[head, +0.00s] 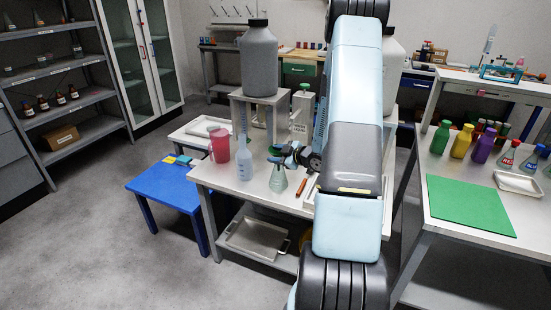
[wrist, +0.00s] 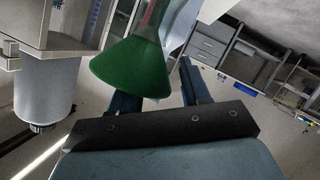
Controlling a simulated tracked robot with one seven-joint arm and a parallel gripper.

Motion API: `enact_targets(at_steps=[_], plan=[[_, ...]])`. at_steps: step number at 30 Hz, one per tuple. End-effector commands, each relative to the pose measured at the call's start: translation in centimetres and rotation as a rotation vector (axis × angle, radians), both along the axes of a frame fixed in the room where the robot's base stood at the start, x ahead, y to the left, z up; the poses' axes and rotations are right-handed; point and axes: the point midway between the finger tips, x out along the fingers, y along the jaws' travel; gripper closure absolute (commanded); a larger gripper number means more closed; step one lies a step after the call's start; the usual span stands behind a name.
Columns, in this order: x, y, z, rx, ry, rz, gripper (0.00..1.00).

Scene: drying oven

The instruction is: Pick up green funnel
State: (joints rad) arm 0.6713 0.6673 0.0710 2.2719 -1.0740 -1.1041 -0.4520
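The green funnel (wrist: 132,75) fills the upper middle of the wrist view, its wide rim towards my palm and its narrow end pointing away. It partly hides one finger of my gripper (wrist: 165,80). The fingers stand apart with a gap between them, and I see no clear grip on the funnel. In the head view the funnel (head: 275,149) is a small dark green patch above a clear flask (head: 278,179) on the white table. My gripper (head: 283,152) is right beside it, coming from the right. Whether they touch cannot be told.
A large grey bottle (head: 259,62) stands on a raised stand behind. A blue table (head: 165,188) is at left. My arm hides the table's right part.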

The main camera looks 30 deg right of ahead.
Motion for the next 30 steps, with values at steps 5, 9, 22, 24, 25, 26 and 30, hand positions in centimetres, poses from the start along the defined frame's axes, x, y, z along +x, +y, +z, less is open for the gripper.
enact_targets(at_steps=[5, 9, 22, 24, 25, 26, 30], plan=[[0.0, 0.0, 0.0, 0.000, 0.000, 0.000, 0.71], [0.0, 0.0, 0.0, 0.000, 0.000, 0.000, 0.84], [0.0, 0.0, 0.0, 0.000, 0.001, 0.001, 1.00], [0.0, 0.0, 0.1, 0.000, 0.000, 0.000, 1.00], [0.0, 0.0, 0.2, 0.000, -0.001, 0.001, 1.00], [0.0, 0.0, 0.3, 0.000, -0.001, 0.001, 1.00], [0.0, 0.0, 1.6, -0.002, -0.001, 0.000, 1.00]])
